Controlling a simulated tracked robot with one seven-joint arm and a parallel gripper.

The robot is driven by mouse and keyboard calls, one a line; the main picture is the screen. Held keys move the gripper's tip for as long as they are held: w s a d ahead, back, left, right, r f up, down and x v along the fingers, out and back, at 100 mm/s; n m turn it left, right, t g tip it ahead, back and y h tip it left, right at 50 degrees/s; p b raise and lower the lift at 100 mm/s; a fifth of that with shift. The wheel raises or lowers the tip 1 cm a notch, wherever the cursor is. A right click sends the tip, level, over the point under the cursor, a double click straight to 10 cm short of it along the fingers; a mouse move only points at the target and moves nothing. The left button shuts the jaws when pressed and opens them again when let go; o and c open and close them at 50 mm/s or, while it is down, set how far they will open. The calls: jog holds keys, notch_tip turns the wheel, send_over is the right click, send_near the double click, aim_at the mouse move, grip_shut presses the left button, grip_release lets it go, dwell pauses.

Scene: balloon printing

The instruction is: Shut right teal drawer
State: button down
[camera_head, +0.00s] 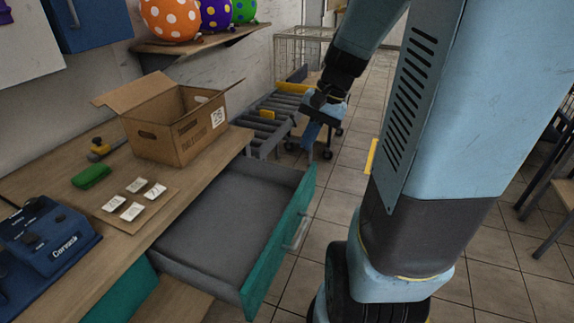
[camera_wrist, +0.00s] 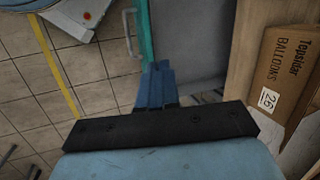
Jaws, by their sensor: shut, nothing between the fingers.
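The right teal drawer (camera_head: 280,243) is pulled far out from under the wooden worktop, and its grey inside (camera_head: 222,215) is empty. Its front carries a pale bar handle (camera_head: 298,233). In the wrist view the teal front (camera_wrist: 146,32) and handle (camera_wrist: 130,33) show at the top. My gripper (camera_head: 308,142) is shut and empty near the far end of the drawer front. In the wrist view its blue fingers (camera_wrist: 156,72) point at the end of the front edge. I cannot tell whether they touch it.
On the worktop (camera_head: 203,162) stand an open cardboard box (camera_head: 178,130), a green object (camera_head: 92,176), white cards (camera_head: 131,200) and a blue device (camera_head: 45,245). A roller conveyor (camera_head: 268,120) is beyond the drawer. Tiled floor to the right is mostly clear.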

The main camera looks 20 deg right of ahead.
jog(key=w+d+f+m+t+y, duration=0.1)
jog(key=w+d+f+m+y, duration=0.3)
jog(key=f, duration=0.3)
jog(key=w+d+f+m+t+y, duration=0.1)
jog(key=d+f+m+y, duration=0.1)
jog(key=d+f+m, duration=0.4)
jog(key=m+t, duration=0.7)
jog(key=m, duration=0.3)
send_near(311, 190)
jog(key=x, duration=0.5)
jog(key=shift+f, duration=0.3)
jog(key=shift+w+a, duration=0.45)
jog(key=shift+w, duration=0.05)
